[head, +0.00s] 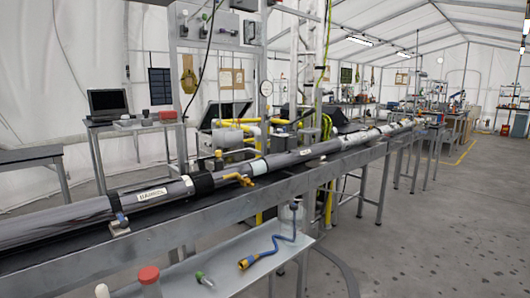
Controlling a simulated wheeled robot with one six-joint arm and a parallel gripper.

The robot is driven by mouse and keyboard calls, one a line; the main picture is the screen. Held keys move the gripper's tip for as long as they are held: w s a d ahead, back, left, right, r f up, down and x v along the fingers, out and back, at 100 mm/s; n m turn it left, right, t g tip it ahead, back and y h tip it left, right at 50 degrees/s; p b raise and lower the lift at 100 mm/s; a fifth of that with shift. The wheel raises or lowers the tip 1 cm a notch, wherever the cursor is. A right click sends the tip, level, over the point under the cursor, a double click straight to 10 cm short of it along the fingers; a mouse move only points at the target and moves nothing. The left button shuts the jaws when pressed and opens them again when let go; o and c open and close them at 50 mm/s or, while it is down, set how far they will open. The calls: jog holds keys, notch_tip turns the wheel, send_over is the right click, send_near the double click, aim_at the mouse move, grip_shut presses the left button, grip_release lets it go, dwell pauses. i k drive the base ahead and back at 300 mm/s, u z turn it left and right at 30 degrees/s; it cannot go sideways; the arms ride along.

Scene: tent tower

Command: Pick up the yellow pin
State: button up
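No thing is clearly recognisable as a yellow pin. A small yellow piece (240,179) sticks out from the front side of the long grey pipe, near its middle. A yellow end piece (246,263) on a blue cable (275,248) lies on the lower shelf. Both are too small to tell their exact shape. My gripper is not in view.
The long pipe (160,195) lies along a metal bench (220,205). The lower shelf (222,262) also holds a red-capped bottle (149,280), a white-capped bottle (102,291) and a small green-tipped item (204,280). The floor (440,240) at right is open.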

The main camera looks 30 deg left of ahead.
aim_at(218, 153)
jog(key=i, duration=0.9)
jog(key=u, duration=0.9)
jog(key=i, duration=0.75)
jog(key=u, duration=0.85)
